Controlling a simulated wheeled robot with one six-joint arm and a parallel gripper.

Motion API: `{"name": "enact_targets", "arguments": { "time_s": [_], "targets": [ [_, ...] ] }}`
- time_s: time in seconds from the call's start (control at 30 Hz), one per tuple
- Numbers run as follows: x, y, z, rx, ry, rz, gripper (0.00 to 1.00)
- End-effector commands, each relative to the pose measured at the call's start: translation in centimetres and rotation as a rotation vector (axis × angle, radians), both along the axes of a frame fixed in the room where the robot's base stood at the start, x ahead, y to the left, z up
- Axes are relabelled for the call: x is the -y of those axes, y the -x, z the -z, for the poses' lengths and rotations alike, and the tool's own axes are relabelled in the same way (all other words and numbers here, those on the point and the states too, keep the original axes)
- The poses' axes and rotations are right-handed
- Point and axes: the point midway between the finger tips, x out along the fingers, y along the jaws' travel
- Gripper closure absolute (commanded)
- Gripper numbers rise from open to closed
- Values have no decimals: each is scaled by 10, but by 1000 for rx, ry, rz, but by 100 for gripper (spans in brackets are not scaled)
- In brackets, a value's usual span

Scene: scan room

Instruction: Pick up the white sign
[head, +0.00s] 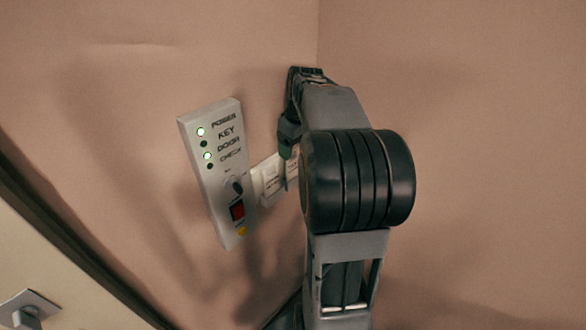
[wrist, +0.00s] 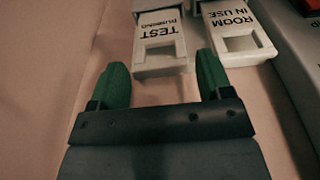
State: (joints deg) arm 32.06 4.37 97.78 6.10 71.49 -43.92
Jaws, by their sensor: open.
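Two white signs are on the wall beside the control panel. One reads "TEST RUNNING" (wrist: 160,58) and the other "ROOM IN USE" (wrist: 240,42); both appear upside down in the wrist view. In the head view the sign nearer the panel (head: 269,181) shows, and the other sign (head: 292,172) is partly hidden by my arm. My gripper (wrist: 162,64) is open, with its green fingertips on either side of the lower end of the "TEST RUNNING" sign. I cannot tell whether they touch it. In the head view only part of my gripper (head: 287,146) shows.
A grey control panel (head: 213,165) with lit green lights, a key switch and a red switch is close beside the "ROOM IN USE" sign. A wall corner is behind my arm. A dark door-frame strip (head: 70,245) and a handle (head: 28,308) are at lower left.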

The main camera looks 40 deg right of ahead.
Motion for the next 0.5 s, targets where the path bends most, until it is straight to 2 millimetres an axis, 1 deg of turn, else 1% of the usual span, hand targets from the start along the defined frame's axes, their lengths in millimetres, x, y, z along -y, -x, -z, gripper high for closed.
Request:
{"name": "enact_targets", "arguments": {
  "time_s": [0.07, 0.33, 0.5],
  "targets": [
    [-1, -1, 5, -4, -2, 0, 28],
    [-1, -7, 40, -5, -3, 0, 28],
    [-1, -8, 50, -2, -1, 1, 28]
  ]
}}
